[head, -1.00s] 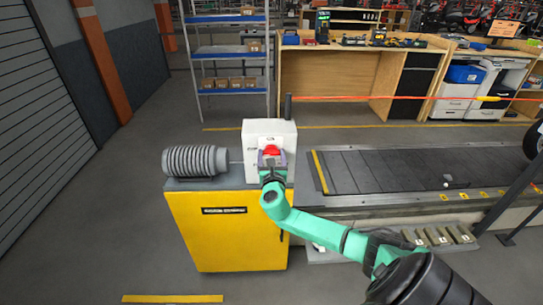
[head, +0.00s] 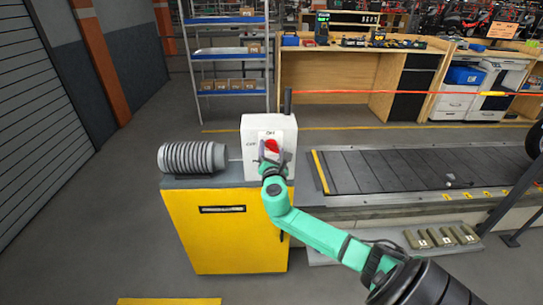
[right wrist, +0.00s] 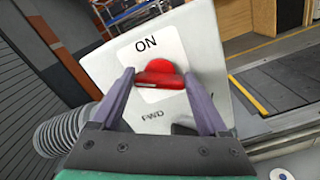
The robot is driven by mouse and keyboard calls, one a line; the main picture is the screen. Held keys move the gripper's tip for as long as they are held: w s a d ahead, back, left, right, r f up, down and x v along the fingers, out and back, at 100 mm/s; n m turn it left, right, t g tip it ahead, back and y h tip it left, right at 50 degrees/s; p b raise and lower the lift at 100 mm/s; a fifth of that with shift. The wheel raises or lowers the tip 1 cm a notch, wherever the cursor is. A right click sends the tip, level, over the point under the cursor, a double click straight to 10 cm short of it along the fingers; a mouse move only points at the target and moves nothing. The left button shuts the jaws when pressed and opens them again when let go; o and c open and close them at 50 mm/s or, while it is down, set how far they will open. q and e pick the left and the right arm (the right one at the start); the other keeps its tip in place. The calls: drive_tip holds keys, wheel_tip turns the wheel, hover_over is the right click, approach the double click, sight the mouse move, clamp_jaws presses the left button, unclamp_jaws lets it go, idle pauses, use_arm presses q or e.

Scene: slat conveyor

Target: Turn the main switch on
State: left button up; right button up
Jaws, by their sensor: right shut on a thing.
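The main switch is a red knob (head: 271,146) on the front of a white box (head: 253,137) that stands on a yellow cabinet (head: 222,235). My right gripper (head: 272,157) reaches it from the front and is tilted. In the right wrist view the purple fingers (right wrist: 160,82) stand on either side of the red knob (right wrist: 160,74) and hold it. A white label plate (right wrist: 146,47) behind the knob reads "ON" at the top of that view, with "PWD"-like lettering below. The fingers hide part of the plate. My left gripper is out of view.
A grey ribbed cylinder (head: 192,157) lies on the cabinet, left of the box. The slat conveyor (head: 400,170) runs to the right. Several small blocks (head: 440,237) lie on a ledge in front of it. The floor left of the cabinet is clear.

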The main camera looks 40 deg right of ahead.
drive_tip(key=m+b, duration=0.1)
drive_tip(key=m, duration=0.1)
drive_tip(key=m+b, duration=0.3)
drive_tip(key=m, duration=0.1)
drive_tip(key=shift+f+m+b, duration=0.3)
drive_tip(key=shift+f+b, duration=0.05)
drive_tip(key=m+b, duration=0.2)
drive_tip(key=m, duration=0.2)
drive_tip(key=shift+d, duration=0.1)
drive_tip(key=shift+r+m+b, duration=0.1)
drive_tip(key=shift+m+b, duration=0.6)
drive_tip(key=shift+m, duration=0.1)
drive_tip(key=o, duration=1.2)
drive_tip(key=shift+o, duration=0.2)
drive_tip(key=b+v, duration=0.1)
drive_tip(key=v, duration=1.3)
drive_tip(key=shift+s+a, duration=0.2)
drive_tip(key=shift+s, duration=0.05)
